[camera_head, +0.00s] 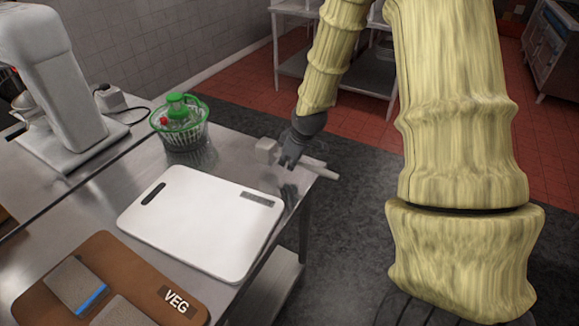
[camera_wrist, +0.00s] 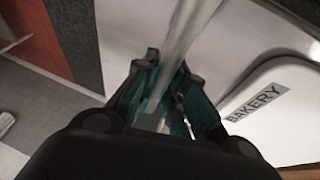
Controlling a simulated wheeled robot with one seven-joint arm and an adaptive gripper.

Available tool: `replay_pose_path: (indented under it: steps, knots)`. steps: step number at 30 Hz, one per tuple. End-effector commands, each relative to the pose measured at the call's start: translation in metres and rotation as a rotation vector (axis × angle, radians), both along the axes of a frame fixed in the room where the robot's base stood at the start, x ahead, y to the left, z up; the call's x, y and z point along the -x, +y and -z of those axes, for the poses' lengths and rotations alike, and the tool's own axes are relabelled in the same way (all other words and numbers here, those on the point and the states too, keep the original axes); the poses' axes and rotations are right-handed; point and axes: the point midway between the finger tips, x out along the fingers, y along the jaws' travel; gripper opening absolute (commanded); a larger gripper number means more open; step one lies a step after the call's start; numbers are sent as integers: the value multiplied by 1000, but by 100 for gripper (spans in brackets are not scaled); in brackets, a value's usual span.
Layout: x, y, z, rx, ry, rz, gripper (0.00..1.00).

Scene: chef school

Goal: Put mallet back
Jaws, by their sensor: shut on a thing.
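The pale mallet (camera_head: 318,167) is at the far right corner of the metal table, its blocky head to the left and its handle pointing right past the table edge. My gripper (camera_head: 289,163) is shut on the mallet, and its dark fingers hide part of it. In the wrist view, the mallet's pale shaft (camera_wrist: 183,38) runs up from between the fingers of my gripper (camera_wrist: 165,95). I cannot tell whether the mallet touches the tabletop or hangs just above it.
A white board (camera_head: 195,222) marked BAKERY (camera_wrist: 285,112) lies nearer on the metal table (camera_head: 235,145). A green-lidded basket (camera_head: 180,128) stands left of my gripper. A white mixer (camera_head: 55,85) is further left. A brown VEG board (camera_head: 125,268) holds dark blocks.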

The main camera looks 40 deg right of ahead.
Motion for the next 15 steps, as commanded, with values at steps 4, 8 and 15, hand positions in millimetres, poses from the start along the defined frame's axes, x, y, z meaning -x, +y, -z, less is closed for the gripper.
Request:
replay_pose_path:
  steps: [4, 8, 15]
  knots:
    - [1, 0, 10, 0, 2, 1, 0]
    - [1, 0, 22, 0, 2, 1, 0]
    - [0, 1, 33, 0, 0, 1, 0]
